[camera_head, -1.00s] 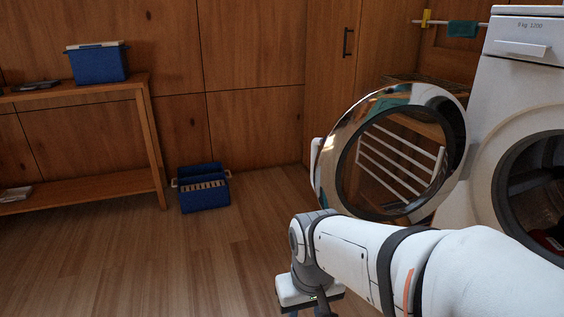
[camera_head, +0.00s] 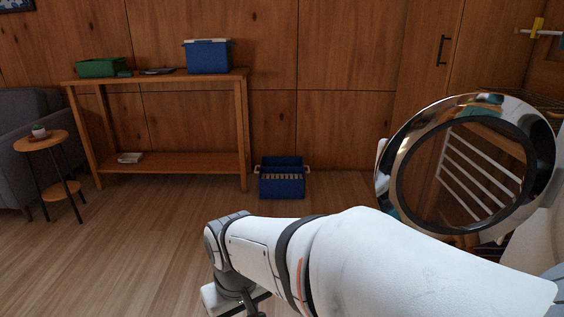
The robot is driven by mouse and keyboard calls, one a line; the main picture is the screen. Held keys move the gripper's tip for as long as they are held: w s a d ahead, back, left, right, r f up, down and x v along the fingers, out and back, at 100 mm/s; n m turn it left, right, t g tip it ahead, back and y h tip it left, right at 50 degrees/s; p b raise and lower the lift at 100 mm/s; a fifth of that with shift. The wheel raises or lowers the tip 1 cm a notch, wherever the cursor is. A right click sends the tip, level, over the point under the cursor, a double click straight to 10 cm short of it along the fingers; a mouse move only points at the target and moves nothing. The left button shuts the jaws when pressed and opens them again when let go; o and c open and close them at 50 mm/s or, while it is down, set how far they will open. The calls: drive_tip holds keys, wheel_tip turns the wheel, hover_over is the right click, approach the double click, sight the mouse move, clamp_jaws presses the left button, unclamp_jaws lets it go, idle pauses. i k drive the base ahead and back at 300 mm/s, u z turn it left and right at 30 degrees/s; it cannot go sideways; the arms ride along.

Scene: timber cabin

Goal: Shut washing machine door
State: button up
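The washing machine door (camera_head: 391,179) stands wide open at the right, a round chrome ring with a dark inner rim and clear glass. The washing machine (camera_head: 546,236) shows only as a sliver of white at the right edge; its drum opening is out of view. My white arm reaches from the lower right across the front of the door and hides part of the floor. My gripper (camera_head: 236,306) is at the bottom edge, left of the door and apart from it. Its fingers are mostly cut off by the frame.
A wooden shelf table (camera_head: 160,78) stands at the back wall with a blue box (camera_head: 208,58) and a green box (camera_head: 103,67). A blue crate (camera_head: 282,184) is on the floor. A side table (camera_head: 41,146) and grey sofa (camera_head: 20,130) are at left. The floor (camera_head: 130,250) between is clear.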

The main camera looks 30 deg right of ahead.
sight(544, 177)
drive_tip(key=i, duration=3.1)
drive_tip(key=z, duration=2.15)
drive_tip(key=k, duration=0.1)
drive_tip(key=z, duration=2.35)
drive_tip(key=i, duration=1)
drive_tip(key=z, duration=0.05)
